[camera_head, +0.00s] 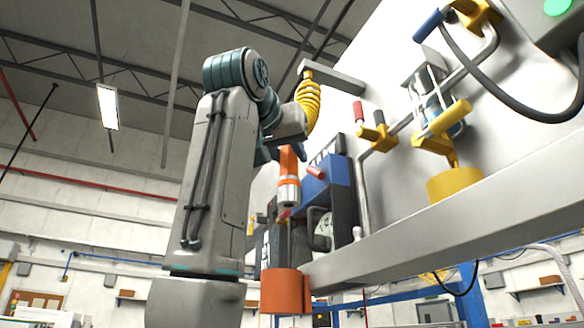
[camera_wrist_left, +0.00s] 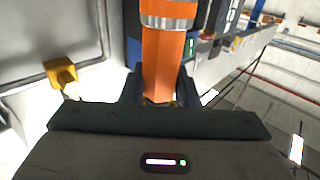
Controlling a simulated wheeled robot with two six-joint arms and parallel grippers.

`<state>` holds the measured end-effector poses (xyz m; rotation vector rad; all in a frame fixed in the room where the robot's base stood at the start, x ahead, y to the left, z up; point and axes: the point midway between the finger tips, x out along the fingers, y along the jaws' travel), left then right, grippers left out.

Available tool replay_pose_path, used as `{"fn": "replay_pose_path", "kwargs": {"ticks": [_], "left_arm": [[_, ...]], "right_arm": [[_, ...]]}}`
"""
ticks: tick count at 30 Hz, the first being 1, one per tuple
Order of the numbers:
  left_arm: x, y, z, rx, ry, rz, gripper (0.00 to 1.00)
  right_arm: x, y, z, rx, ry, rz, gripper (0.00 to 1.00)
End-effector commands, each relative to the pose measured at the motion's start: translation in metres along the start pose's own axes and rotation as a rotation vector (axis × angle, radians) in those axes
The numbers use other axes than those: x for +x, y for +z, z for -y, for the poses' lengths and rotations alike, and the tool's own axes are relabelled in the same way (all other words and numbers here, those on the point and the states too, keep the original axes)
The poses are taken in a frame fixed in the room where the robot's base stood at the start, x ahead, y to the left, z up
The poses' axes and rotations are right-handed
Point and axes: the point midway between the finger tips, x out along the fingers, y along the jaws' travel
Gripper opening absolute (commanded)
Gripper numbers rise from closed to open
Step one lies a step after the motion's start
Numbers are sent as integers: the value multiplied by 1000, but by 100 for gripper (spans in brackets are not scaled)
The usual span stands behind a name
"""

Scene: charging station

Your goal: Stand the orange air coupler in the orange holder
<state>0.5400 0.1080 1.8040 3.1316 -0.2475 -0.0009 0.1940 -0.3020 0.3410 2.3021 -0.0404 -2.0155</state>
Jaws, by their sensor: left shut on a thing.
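The orange air coupler (camera_head: 289,163), with a metal collar at its lower end, hangs nearly upright in the middle of the head view. My left gripper (camera_head: 272,153) is shut on it, partly hidden by my own arm. In the left wrist view the coupler (camera_wrist_left: 165,55) rises between the two dark fingers of the gripper (camera_wrist_left: 160,88). The orange holder (camera_head: 285,291) is a short cup at the lower middle of the head view, at the left end of a grey rail. The coupler is apart from it, higher in the picture. My right gripper is not in view.
The grey rail (camera_head: 440,225) runs to the right and carries a yellow holder (camera_head: 455,184). A yellow coiled hose (camera_head: 308,98) hangs above the coupler. A blue machine (camera_head: 318,190) with red handles stands behind it. Yellow-fitted pipes and a black cable are at the upper right.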

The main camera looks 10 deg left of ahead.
Motion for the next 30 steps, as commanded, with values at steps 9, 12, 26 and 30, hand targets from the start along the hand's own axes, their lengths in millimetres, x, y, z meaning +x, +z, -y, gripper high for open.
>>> {"fn": "replay_pose_path", "kwargs": {"ticks": [9,12,26,30], "left_arm": [[14,-1,14,0,-2,0,0],[19,-1,17,0,-1,0,0],[32,0,29,0,0,-1,0],[32,0,29,0,0,-1,0]], "right_arm": [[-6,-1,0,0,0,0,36],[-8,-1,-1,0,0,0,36],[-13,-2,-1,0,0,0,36],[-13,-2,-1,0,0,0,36]]}}
